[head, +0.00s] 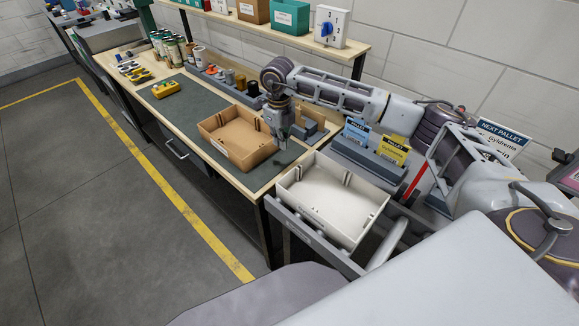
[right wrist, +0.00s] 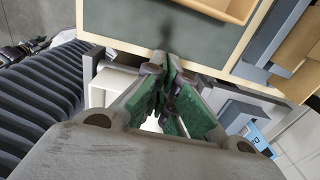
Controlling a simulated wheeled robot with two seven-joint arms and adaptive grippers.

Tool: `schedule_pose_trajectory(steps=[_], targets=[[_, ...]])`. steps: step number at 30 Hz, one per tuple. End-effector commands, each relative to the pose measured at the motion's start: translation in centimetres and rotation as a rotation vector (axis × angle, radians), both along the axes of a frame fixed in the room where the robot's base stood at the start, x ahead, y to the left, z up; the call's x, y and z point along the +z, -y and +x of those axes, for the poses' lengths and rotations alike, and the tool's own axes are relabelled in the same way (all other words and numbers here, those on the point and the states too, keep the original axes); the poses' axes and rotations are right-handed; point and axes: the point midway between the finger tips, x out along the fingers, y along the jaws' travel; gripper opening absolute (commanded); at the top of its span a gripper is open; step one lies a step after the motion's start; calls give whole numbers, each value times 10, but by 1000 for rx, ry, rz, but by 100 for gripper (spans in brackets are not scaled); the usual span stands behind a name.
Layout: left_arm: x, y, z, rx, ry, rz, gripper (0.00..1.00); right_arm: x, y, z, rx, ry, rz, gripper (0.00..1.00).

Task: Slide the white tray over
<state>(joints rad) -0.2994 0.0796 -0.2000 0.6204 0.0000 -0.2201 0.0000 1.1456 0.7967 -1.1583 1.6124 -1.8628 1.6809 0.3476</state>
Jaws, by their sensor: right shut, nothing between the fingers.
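The white tray (head: 318,208) sits at the near end of the workbench, on a grey railed frame (head: 310,236). It looks empty. My right gripper (head: 281,146) points down over the bench mat, beyond the tray and beside the brown tray (head: 236,156). It is apart from the white tray in the head view. In the right wrist view its green fingers (right wrist: 172,72) are together with nothing between them. A white surface, probably the white tray (right wrist: 112,82), shows partly behind the fingers. My left gripper is not in view.
The green mat (head: 207,106) has free room left of the brown tray. A grey holder with blue and yellow pallet cards (head: 393,150) stands right of the white tray. Several cans (head: 172,50) stand at the far end. A shelf (head: 290,30) runs along the wall.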

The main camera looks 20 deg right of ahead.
Motion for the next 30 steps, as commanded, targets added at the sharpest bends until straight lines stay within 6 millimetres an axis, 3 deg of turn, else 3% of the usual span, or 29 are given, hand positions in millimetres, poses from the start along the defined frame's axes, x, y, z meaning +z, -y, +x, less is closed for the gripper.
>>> schedule_pose_trajectory(steps=[14, 30], targets=[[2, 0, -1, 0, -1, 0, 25, -11, -1, 0, 1, -1, 4, 0], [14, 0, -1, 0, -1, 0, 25, -75, -1, -1, 1, -2, 4, 0]])
